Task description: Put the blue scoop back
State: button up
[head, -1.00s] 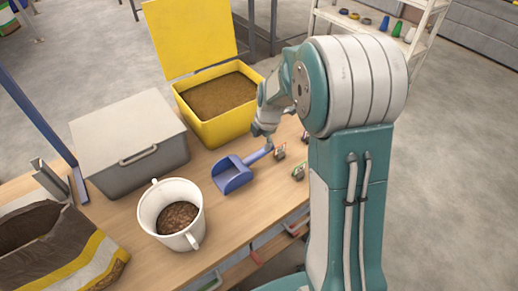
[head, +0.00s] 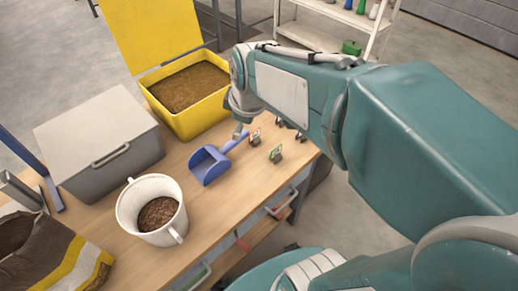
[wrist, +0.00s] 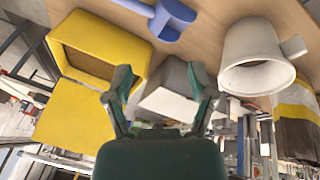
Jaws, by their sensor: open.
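The blue scoop (head: 209,165) lies on the wooden table in the head view, its open pan toward the white bucket and its handle pointing up and right. It also shows at the top edge of the wrist view (wrist: 172,20). My gripper (wrist: 160,82) is open and empty in the wrist view, its two fingers apart and the scoop outside them. In the head view my arm reaches over the table's far right side, and the gripper end (head: 240,132) appears close to the handle's end. Whether it touches the handle is unclear.
A yellow bin (head: 200,118) of brown material stands open behind the scoop. A lidded grey bin (head: 110,165) is at left. A white bucket (head: 126,212) of pellets and an open sack (head: 60,262) are nearer. Small clips (head: 276,154) sit right of the scoop.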

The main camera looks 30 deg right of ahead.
jog(key=s+r+m+t, duration=0.1)
jog(key=s+r+m, duration=0.1)
jog(key=s+m, duration=0.7)
jog(key=s+a, duration=0.1)
jog(key=s, duration=0.1)
jog(key=shift+s+r+m+t, duration=0.25)
jog(key=shift+s+m+t, duration=0.05)
jog(key=shift+s, duration=0.05)
dwell(0.6)
